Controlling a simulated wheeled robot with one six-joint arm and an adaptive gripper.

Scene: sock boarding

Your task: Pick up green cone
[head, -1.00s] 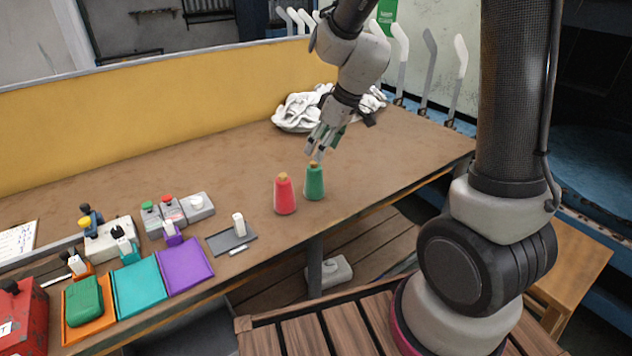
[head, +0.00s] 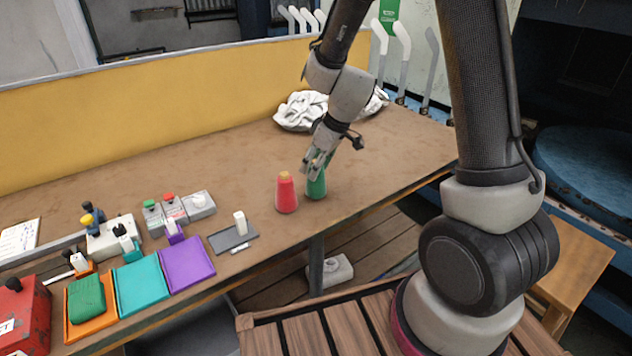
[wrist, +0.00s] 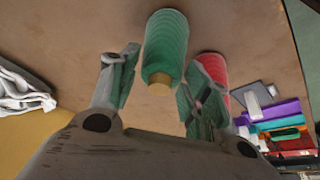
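The green cone (head: 317,188) stands upright on the brown table, just right of the red cone (head: 286,194). My gripper (head: 313,170) is at the green cone's top and hides part of it in the head view. In the wrist view the green cone (wrist: 166,45) shows between and beyond my two open fingers (wrist: 160,92), its tan tip pointing toward the gripper. The red cone (wrist: 213,68) is partly hidden behind the finger on the right. I see no finger closed on the green cone.
White cloths (head: 300,110) lie at the back of the table by the yellow panel (head: 150,112). A small grey tray (head: 228,240), purple (head: 187,264) and teal (head: 140,284) trays, and several small devices sit to the left. The table's front edge is close to the cones.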

